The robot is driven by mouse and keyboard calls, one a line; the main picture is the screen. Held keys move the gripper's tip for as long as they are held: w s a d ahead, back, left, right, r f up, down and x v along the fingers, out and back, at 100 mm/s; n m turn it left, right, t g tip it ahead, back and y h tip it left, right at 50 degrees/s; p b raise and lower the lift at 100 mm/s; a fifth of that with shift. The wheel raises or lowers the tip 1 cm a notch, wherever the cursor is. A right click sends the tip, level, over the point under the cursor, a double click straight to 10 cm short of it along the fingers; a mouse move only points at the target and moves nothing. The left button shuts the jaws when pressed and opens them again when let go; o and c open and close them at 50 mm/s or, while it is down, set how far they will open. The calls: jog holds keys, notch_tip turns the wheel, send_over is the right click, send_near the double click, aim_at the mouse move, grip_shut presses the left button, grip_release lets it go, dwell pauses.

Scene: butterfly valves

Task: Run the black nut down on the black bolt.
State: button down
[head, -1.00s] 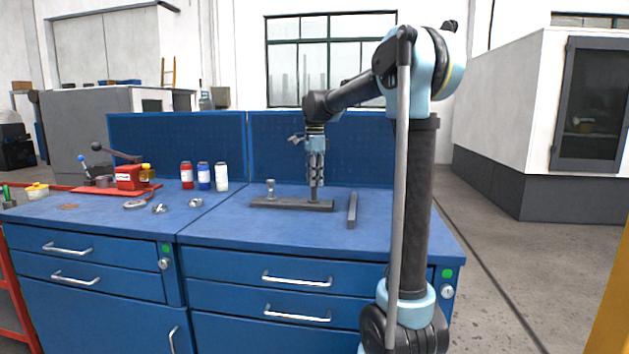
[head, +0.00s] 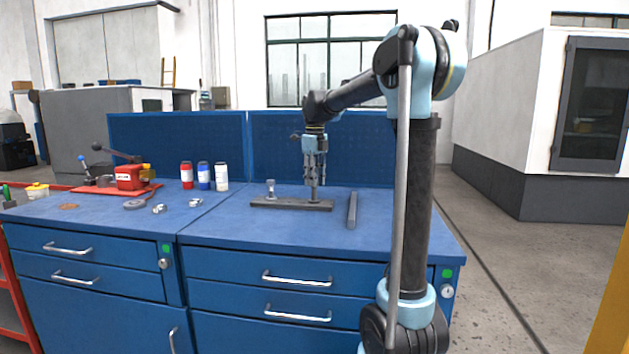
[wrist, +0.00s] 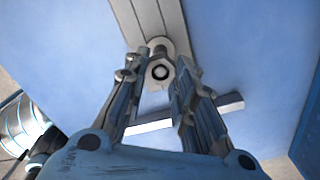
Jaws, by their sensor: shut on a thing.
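My gripper (head: 314,184) points straight down over the right end of the dark base bar (head: 262,203) on the blue bench. In the wrist view, my gripper (wrist: 162,65) has its two fingers closed on the sides of the black nut (wrist: 152,75). The black bolt (wrist: 160,72) shows as a dark round end in the middle of the nut's light ring. In the head view, the black bolt's lower part (head: 314,194) shows below my fingertips, and the nut is hidden between them. How far down the nut sits cannot be told.
A silver bolt (head: 270,187) stands upright at the base bar's left end. A loose grey bar (head: 352,210) lies to the right. Bottles (head: 204,176), small metal parts (head: 160,209) and a red tool (head: 130,178) are farther left. The bench front is clear.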

jog(key=m, duration=0.3)
jog(key=shift+m, duration=0.3)
jog(key=c, duration=1.2)
grip_release()
jog(key=shift+c, duration=0.2)
